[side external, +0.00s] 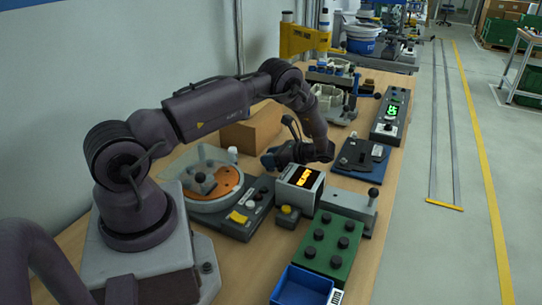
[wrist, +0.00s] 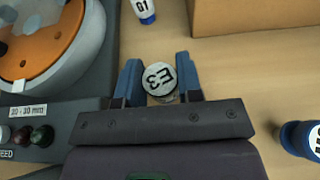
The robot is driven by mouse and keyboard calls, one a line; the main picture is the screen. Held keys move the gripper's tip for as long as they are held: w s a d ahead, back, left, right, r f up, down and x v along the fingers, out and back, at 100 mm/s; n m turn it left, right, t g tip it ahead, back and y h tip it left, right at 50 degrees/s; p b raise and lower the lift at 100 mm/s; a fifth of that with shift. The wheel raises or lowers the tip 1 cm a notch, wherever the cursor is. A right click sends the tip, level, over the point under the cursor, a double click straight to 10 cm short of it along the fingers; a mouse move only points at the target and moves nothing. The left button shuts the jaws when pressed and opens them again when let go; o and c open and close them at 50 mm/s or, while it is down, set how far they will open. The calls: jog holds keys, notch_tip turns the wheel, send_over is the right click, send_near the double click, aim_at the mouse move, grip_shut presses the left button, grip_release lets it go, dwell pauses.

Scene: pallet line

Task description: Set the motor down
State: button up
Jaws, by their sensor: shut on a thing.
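The motor (wrist: 159,79) shows in the wrist view as a short round piece with a pale top marked E3. My gripper (wrist: 158,64) has its two blue fingers on either side of it and is shut on it. In the side view my gripper (side external: 267,160) is low over the bench, between the orange-disc machine and the display box. The motor cannot be made out there. Whether its underside touches the bench cannot be told.
The orange-disc machine (wrist: 60,80) stands close on the left in the wrist view. A cardboard box (wrist: 255,15), a white-and-blue container (wrist: 144,10) and a blue-ended piece (wrist: 298,137) are around. Bare wood shows ahead. The display box (side external: 300,190) stands near my gripper.

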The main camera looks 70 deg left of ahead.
jog(key=shift+f, duration=0.2)
jog(key=o, duration=1)
